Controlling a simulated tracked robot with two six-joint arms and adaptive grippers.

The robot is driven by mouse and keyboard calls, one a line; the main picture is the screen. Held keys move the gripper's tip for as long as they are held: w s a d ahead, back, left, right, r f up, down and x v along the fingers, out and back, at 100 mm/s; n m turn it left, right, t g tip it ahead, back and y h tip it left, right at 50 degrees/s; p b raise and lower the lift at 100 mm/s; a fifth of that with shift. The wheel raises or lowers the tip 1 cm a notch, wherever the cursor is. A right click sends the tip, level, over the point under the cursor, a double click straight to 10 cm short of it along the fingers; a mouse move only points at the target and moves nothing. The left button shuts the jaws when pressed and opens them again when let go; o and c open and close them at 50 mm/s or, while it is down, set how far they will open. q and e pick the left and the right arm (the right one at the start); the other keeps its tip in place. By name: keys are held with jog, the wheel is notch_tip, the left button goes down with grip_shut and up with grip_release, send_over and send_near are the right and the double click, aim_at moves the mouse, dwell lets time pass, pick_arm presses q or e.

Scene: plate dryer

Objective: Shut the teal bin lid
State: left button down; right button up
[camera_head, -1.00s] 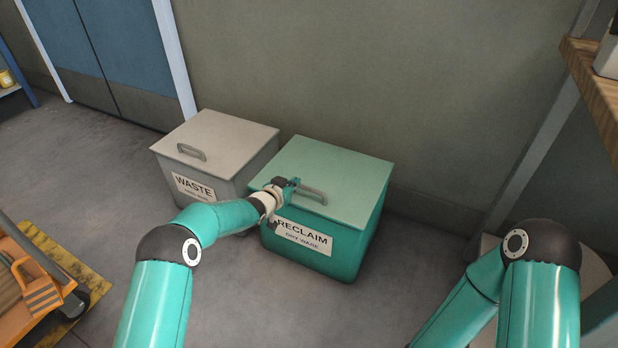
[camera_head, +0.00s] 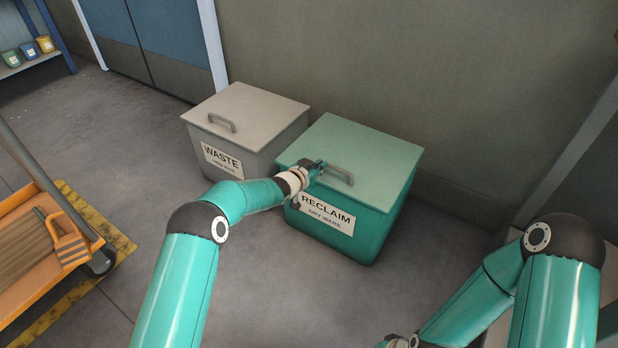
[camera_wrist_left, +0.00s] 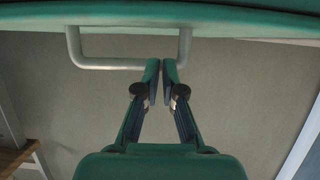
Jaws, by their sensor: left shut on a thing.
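The teal bin (camera_head: 345,232), labelled RECLAIM, stands on the floor. Its lid (camera_head: 365,150) lies flat over the bin's top, with no gap that I can make out. A grey bar handle (camera_head: 342,175) is at the lid's front edge. My left gripper (camera_head: 318,168) is shut on the handle. In the left wrist view the left gripper's fingers (camera_wrist_left: 165,72) close on the handle (camera_wrist_left: 110,63) near its right end, below the lid's green edge (camera_wrist_left: 225,20). My right gripper (camera_head: 388,342) is only partly in view at the bottom edge, too small to read.
A grey WASTE bin (camera_head: 235,165) with a shut lid stands just left of the teal bin. A wall (camera_head: 400,60) rises behind both. An orange cart (camera_head: 40,250) is at the left. The floor (camera_head: 130,150) between cart and bins is clear.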

pick_arm(q)
jog(key=r+p, duration=0.1)
jog(key=r, duration=0.1)
jog(key=s+r+p, duration=0.1)
jog(key=shift+a+r, duration=0.2)
jog(key=shift+r, duration=0.15)
jog(key=s+a+f+n+g+y+p, duration=0.1)
jog(key=s+a+f, duration=0.25)
jog(key=s, duration=0.35)
jog(key=s+a+f+n+g, duration=0.2)
jog(key=s+a+f, duration=0.1)
jog(key=s+f, duration=0.3)
jog(key=s+a+f+n+g+y+p, duration=0.1)
jog(key=s+a+f, duration=0.2)
jog(key=s, duration=0.6)
jog(key=s+f+n+g, duration=0.1)
jog(key=s+n+g, duration=0.1)
jog(key=s, duration=1.1)
jog(key=s+f+n+g, duration=0.1)
jog(key=s+g, duration=0.4)
jog(key=s, duration=0.8)
jog(key=shift+f+n, duration=0.4)
jog(key=shift+f, duration=0.25)
